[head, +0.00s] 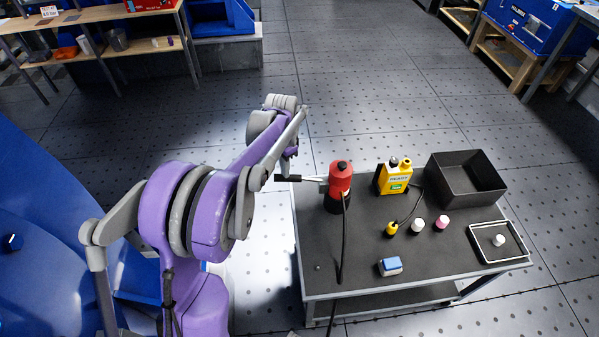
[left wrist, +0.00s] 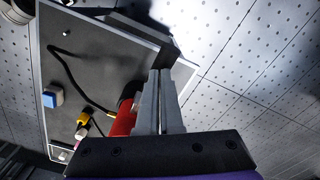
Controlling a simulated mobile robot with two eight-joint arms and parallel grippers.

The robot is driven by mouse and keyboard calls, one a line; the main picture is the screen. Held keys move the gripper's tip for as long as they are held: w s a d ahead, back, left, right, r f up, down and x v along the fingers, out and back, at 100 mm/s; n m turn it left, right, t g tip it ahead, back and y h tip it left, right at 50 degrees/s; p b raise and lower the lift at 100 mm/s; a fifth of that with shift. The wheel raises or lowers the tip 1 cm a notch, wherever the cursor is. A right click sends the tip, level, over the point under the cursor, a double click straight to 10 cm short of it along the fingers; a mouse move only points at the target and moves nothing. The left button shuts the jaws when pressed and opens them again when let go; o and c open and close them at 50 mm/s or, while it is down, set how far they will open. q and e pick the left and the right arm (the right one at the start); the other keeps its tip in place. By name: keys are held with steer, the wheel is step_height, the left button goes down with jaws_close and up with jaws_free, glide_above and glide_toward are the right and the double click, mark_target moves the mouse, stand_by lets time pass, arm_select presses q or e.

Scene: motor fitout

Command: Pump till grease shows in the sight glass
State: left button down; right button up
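The red grease pump (head: 340,180) stands upright at the left of the cart. Its lever ends in a black handle (head: 288,178) that points left. My left gripper (head: 287,170) is at the handle. In the left wrist view its two grey fingers (left wrist: 161,75) are close together, with the black handle (left wrist: 165,52) at their tips; they look shut on it. Part of the red pump (left wrist: 125,115) shows beside the fingers. I cannot make out a sight glass. My right gripper is not in view.
The cart top (head: 370,230) also holds a yellow device (head: 392,178) with a green display, a black bin (head: 466,180), small yellow, white and pink pieces, a blue-and-white block (head: 390,266) and a framed tray (head: 478,252). Open floor lies behind the cart.

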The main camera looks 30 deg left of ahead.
arm_select(q)
step_height(320, 180, up, 8)
steer(key=p, duration=0.5)
steer(key=shift+r, duration=0.1)
stand_by(0.4)
steer(key=s+d+r+n+t+p, duration=0.1)
steer(key=s+d+r+n+t, duration=0.3)
steer(key=s+d, duration=0.65)
steer(key=s+d+f+t, duration=0.1)
steer(key=s+d, duration=0.8)
steer(key=shift+s+f+p, duration=0.25)
steer(key=shift+f+p, duration=0.05)
steer(key=shift+p, duration=0.15)
